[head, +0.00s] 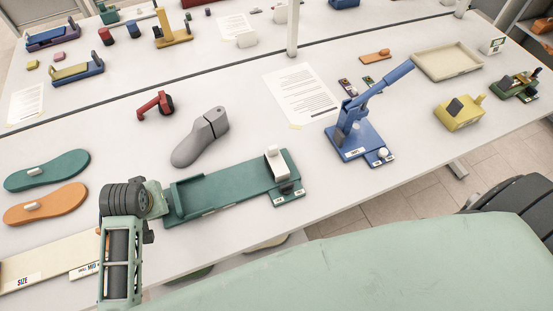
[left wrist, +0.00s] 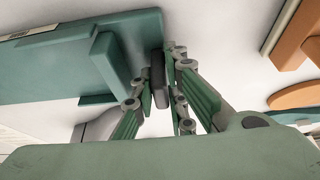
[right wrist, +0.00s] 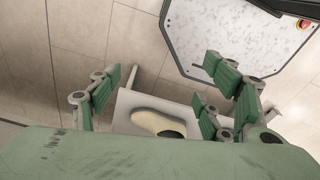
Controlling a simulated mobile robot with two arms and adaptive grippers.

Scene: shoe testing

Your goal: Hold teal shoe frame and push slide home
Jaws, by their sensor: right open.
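The teal shoe frame (head: 232,192) lies on the table's near side, with a raised end wall at its left. Its white slide (head: 273,158) stands near the right end, beside a dark block and small labelled pads. My left gripper (head: 160,202) is at the frame's left end. In the left wrist view, the left gripper (left wrist: 158,75) has its fingertips closed around a dark grip tab (left wrist: 157,80) beside the teal end wall. My right gripper (right wrist: 158,85) is open and empty above the floor in the right wrist view; the head view does not show its fingers.
A grey shoe last (head: 200,138) and red clamp (head: 157,105) lie behind the frame. A blue lever press (head: 355,140) stands right. Teal (head: 48,170) and orange (head: 45,204) insoles lie left.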

